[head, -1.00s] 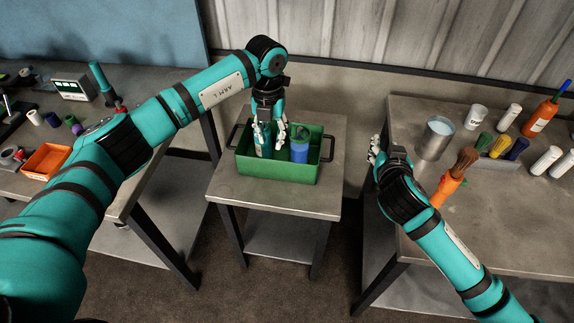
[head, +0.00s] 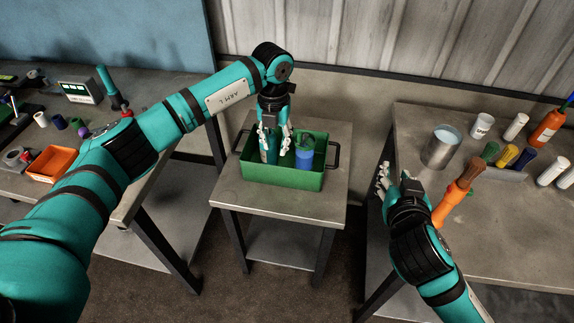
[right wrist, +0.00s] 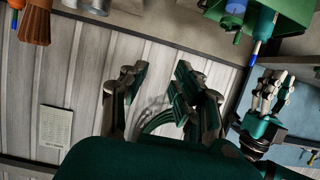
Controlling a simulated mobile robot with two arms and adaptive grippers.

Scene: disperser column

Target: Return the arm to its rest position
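My left gripper (head: 274,138) points down over the green crate (head: 263,178) on the small middle table. Its fingers are apart, with a teal cylinder (head: 268,153) just below them in the crate; I see no firm grip on it. A blue container (head: 304,158) stands beside it in the crate. My right gripper (head: 382,180) hangs at the left edge of the right table, away from the objects. In the right wrist view its two fingers (right wrist: 160,95) are spread, with nothing between them. The left gripper also shows there (right wrist: 265,90), below the crate (right wrist: 285,15) in the picture.
The left table holds an orange bin (head: 52,164) and small parts. Floor shows in the gap between the middle and right tables.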

